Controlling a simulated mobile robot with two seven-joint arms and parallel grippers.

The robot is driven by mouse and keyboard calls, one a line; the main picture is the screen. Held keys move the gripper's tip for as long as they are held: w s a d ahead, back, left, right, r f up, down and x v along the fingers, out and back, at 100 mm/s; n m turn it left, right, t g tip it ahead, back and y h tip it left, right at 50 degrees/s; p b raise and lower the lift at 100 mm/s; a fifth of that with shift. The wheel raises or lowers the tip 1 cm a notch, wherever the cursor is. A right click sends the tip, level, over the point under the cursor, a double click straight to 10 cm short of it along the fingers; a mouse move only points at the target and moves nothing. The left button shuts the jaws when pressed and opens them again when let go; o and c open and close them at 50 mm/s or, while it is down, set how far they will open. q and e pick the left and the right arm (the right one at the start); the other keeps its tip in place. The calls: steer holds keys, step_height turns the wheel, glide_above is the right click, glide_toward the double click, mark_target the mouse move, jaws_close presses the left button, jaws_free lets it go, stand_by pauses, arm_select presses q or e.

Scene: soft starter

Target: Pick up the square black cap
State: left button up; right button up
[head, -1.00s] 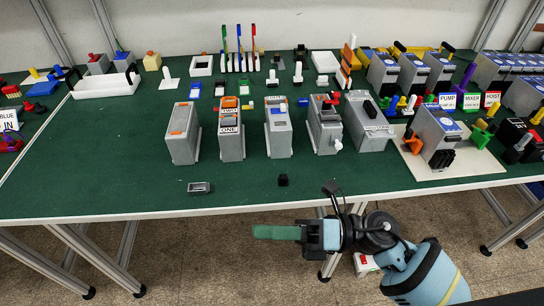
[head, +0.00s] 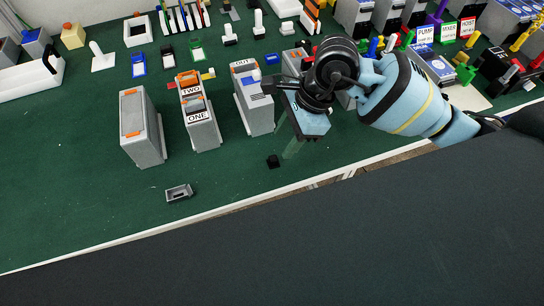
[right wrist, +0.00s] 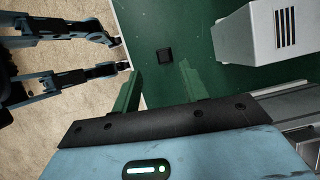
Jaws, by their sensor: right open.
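The square black cap (head: 273,161) lies on the green table near its front edge. It also shows in the right wrist view (right wrist: 164,55), flat and clear of other things. My right gripper (head: 292,150) points down just to the right of the cap in the head view, with part of it hidden by my own wrist. In the right wrist view its two green fingers (right wrist: 160,85) are apart, with nothing between them. The cap lies past their tips, not touched.
A small grey open box (head: 178,193) lies left of the cap. A grey module with a blue top (head: 253,98) and the ONE/TWO module (head: 199,112) stand behind. Dark jointed parts (right wrist: 70,60) show over the floor at left in the wrist view. Table around the cap is clear.

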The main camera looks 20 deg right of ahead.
mark_target(272, 158)
steer(key=shift+w+x, duration=0.15)
steer(key=shift+x, duration=1.65)
steer(key=shift+w+x, duration=0.15)
steer(key=shift+x, duration=1.6)
steer(key=shift+d, duration=0.15)
jaws_close()
